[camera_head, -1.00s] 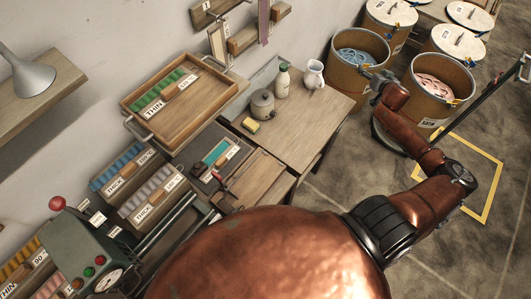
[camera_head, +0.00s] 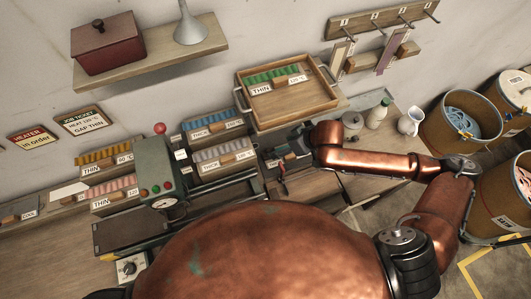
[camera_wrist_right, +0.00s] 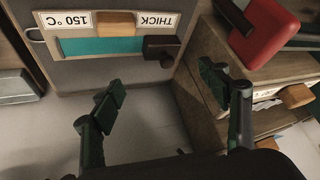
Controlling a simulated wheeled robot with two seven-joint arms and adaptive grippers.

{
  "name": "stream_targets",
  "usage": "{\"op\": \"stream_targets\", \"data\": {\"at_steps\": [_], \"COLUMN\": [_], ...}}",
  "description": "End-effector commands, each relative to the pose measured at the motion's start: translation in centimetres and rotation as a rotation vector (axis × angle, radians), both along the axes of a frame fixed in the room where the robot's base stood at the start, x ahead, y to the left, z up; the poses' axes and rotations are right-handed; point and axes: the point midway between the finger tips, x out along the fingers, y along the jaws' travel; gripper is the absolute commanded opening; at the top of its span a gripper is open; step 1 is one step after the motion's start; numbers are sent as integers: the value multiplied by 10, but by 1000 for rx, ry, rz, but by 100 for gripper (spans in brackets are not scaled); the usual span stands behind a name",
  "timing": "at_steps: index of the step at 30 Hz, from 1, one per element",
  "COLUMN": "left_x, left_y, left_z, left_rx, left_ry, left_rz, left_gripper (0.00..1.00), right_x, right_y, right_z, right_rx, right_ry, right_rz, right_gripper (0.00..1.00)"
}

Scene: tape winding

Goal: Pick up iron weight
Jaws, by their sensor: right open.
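A small dark block (camera_wrist_right: 162,46) sits at the right end of a teal strip in the right wrist view; it may be the iron weight, but I cannot tell for sure. The strip lies in a grey holder (camera_wrist_right: 110,74) labelled THICK and 150 °C. My right gripper (camera_wrist_right: 161,94) is open and empty, its two dark fingers spread apart below the block in that view. In the head view the right gripper (camera_head: 291,148) is over the bench below the wooden tray and partly hides the holder. My left gripper is out of view.
A wooden tray (camera_head: 288,121) with green pieces stands behind the right gripper. A grey pot (camera_head: 352,120), a bottle (camera_head: 378,113) and a white jug (camera_head: 410,121) stand to its right. A grey machine (camera_head: 157,175) is left. A red object (camera_wrist_right: 268,32) is near the right finger.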

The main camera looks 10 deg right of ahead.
Motion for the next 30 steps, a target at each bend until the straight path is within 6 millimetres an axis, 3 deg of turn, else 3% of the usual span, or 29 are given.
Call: {"op": "stream_targets", "data": {"at_steps": [4,19,30], "left_x": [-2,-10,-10], "left_y": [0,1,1], "left_z": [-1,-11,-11], "left_rx": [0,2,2], "left_ry": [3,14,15], "left_rz": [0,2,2], "left_gripper": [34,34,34], "right_x": [-8,18,20], "right_y": [9,33,36], "right_z": [-12,-63,-68], "right_rx": [-14,-12,-12], "right_ry": [24,22,21], "right_rz": [26,24,24], "right_gripper": [69,69,67]}}
